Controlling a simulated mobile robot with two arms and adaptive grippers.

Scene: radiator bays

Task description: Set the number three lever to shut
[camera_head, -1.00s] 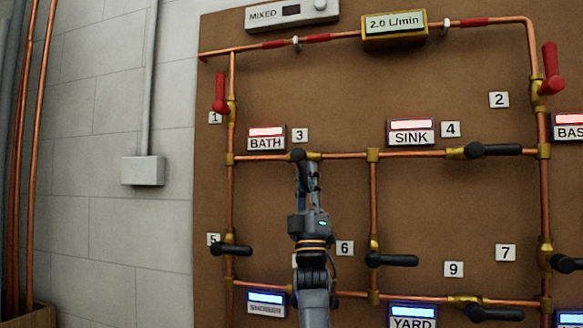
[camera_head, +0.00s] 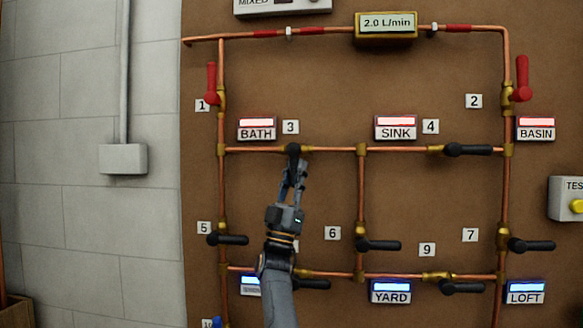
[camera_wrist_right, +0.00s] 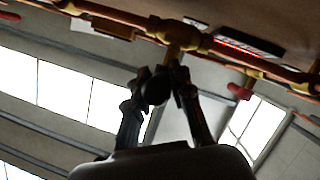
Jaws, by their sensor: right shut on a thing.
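The number three lever (camera_head: 293,150) is black and sits on a brass valve in the horizontal copper pipe, just below the number 3 plate (camera_head: 290,127). Its dark end shows just above my fingers, and the rest of the handle is hidden, so its exact angle is hard to tell. My right gripper (camera_head: 294,172) reaches up from below and is shut on it. In the right wrist view the fingers (camera_wrist_right: 163,82) close around the dark round lever end (camera_wrist_right: 156,88) under the brass valve (camera_wrist_right: 178,38). My left gripper is not in view.
The BATH display (camera_head: 256,129) glows red at the left of the number 3 plate. The black number 4 lever (camera_head: 468,150) lies along its pipe. The red number 1 lever (camera_head: 211,83) stands upright. The flow meter (camera_head: 386,26) reads 2.0 L/min. A grey wall box (camera_head: 123,159) is at left.

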